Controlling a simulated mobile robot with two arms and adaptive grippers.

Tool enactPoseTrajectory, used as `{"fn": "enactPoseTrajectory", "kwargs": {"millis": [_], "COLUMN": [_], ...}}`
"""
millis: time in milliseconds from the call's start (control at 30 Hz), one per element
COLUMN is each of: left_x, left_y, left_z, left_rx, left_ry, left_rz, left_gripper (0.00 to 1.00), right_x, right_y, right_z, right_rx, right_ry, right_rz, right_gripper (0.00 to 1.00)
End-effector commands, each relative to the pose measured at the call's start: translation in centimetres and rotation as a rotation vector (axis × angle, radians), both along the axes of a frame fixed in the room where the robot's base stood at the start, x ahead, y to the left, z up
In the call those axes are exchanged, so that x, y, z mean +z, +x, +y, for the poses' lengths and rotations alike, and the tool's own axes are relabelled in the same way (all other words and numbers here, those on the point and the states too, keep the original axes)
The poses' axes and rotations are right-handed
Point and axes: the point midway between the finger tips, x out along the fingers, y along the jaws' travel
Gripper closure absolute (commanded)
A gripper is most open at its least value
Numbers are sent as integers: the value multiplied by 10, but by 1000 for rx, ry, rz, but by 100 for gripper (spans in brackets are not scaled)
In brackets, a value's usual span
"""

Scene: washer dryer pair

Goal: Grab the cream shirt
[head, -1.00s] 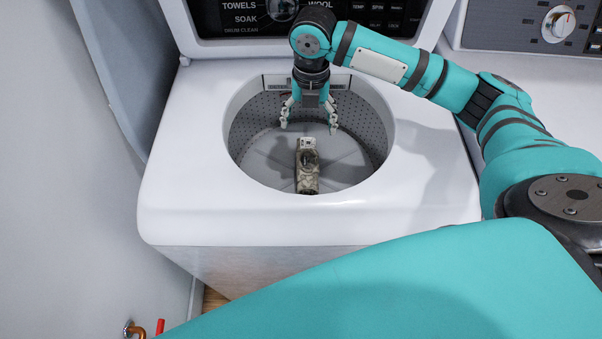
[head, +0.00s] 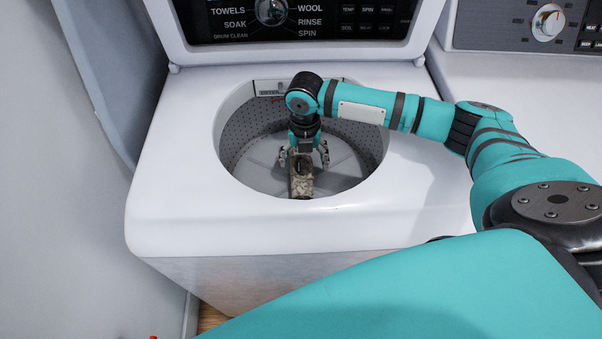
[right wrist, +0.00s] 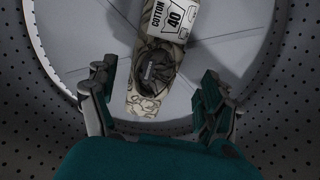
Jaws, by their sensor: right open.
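The cream shirt (head: 300,181) is a folded, patterned bundle lying in the washer drum (head: 350,180). In the right wrist view the shirt (right wrist: 148,92) shows a dark collar opening and a white tag reading "COTTON 40" (right wrist: 172,17). My right gripper (head: 304,160) is inside the drum, pointing down over the far end of the shirt. In the right wrist view its open fingers (right wrist: 155,100) stand on either side of the shirt, apart from it, with nothing held. My left gripper is not in view.
The white washer's round rim (head: 300,197) surrounds my right arm. The control panel (head: 300,20) rises behind the drum. A second white machine (head: 520,90) stands at the right. A grey wall (head: 60,200) is close at the left.

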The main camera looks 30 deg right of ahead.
Motion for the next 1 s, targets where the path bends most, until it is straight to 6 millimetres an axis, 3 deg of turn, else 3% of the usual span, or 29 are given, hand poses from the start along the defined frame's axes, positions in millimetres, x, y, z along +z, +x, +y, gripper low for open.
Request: {"fn": "enactPoseTrajectory", "kwargs": {"millis": [400,667,1000], "left_x": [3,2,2], "left_y": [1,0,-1], "left_z": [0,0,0], "left_rx": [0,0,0], "left_ry": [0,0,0], "left_rz": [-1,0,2], "left_gripper": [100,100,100], "right_x": [-50,-52,-52], "right_y": [0,0,1], "right_z": [8,8,8], "right_rx": [0,1,1], "right_ry": [-1,-1,0], "right_rz": [2,0,0], "right_gripper": [17,17,62]}}
